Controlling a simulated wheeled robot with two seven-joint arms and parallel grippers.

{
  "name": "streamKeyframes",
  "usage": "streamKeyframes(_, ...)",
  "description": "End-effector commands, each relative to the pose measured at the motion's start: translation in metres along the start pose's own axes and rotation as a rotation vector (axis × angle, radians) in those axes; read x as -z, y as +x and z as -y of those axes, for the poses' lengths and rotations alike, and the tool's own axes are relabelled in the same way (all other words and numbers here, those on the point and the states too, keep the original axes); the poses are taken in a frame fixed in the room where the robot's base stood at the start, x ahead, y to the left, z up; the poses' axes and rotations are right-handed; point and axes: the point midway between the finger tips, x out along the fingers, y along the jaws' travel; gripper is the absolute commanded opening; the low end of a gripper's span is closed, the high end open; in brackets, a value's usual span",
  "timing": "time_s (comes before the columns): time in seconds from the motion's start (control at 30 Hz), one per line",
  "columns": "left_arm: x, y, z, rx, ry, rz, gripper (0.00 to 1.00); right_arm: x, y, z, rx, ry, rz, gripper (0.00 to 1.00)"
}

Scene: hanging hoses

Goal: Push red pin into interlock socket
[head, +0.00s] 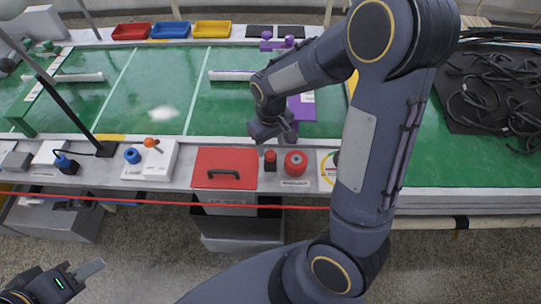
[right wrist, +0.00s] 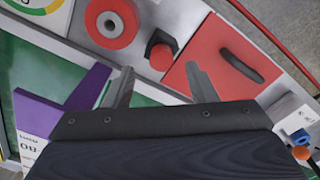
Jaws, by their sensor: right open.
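A small red pin (head: 270,156) stands in a dark holder at the front edge of the bench, beside the red panel. It also shows in the right wrist view (right wrist: 161,56), beyond my open fingertips. A thick red ring (head: 295,162) sits just right of it, and its centre hole shows in the right wrist view (right wrist: 110,28). I cannot tell for sure which part is the interlock socket. My right gripper (head: 284,138) is open and empty above the bench, just behind the pin. My left gripper (head: 88,270) is low at the bottom left, away from the bench; its jaw state is unclear.
A red panel with a black handle (head: 225,168) lies left of the pin. A lever with an orange ball (head: 151,142) and blue knobs (head: 132,155) are further left. A red rope (head: 160,202) crosses in front of the bench. Black hoses (head: 497,95) lie at the right.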

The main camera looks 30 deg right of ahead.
Motion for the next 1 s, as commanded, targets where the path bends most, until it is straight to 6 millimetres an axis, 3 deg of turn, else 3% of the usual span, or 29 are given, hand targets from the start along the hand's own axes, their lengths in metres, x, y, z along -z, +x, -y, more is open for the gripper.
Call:
streamKeyframes(0.2, 0.001, -0.001, 0.000, 0.000, 0.000, 0.000, 0.36, 0.000, 0.032, 0.001, 0.000, 0.001, 0.005, 0.51)
streamKeyframes(0.5, 0.000, -0.001, 0.000, 0.000, 0.000, 0.000, 0.36, 0.001, 0.038, 0.001, 0.001, 0.001, 0.000, 0.51)
streamKeyframes(0.87, 0.000, -0.001, 0.000, 0.000, 0.000, 0.000, 0.36, 0.001, 0.037, 0.001, 0.001, 0.000, 0.000, 0.06)
streamKeyframes(1.0, 0.000, -0.001, 0.000, 0.000, 0.000, 0.000, 0.36, 0.001, 0.037, 0.001, 0.001, 0.000, 0.000, 0.03)
